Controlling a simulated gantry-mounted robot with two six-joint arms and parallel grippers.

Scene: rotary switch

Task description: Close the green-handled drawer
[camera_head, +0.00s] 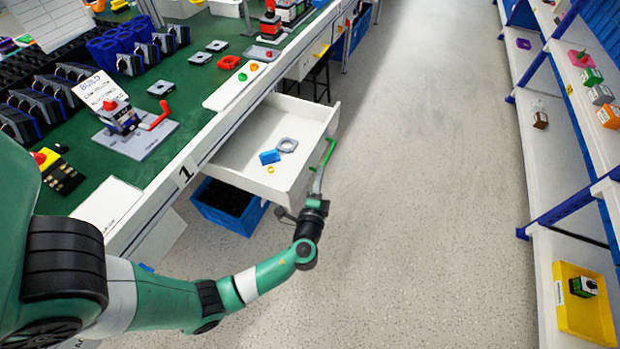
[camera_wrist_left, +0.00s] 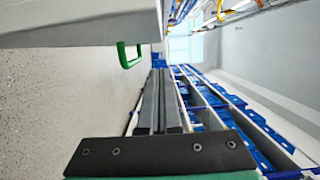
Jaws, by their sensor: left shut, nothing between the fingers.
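The white drawer (camera_head: 240,152) is pulled out from under the green-topped workbench. Its green handle (camera_head: 329,151) is on the outer front face. A grey plate with a round hole (camera_head: 287,145), a blue block (camera_head: 269,157) and a small yellow ring (camera_head: 270,169) lie inside. My left gripper (camera_head: 319,175) is shut and empty beside the drawer front, close to the handle's near end. In the left wrist view the handle (camera_wrist_left: 127,57) hangs just left of the shut fingertips (camera_wrist_left: 158,74); I cannot tell whether they touch. My right gripper is not in view.
A blue bin (camera_head: 228,208) stands on the floor under the drawer. The workbench (camera_head: 185,90) holds a switch assembly (camera_head: 125,118) and several parts. The grey aisle floor (camera_head: 430,150) is clear. White shelves (camera_head: 540,175) stand along the right.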

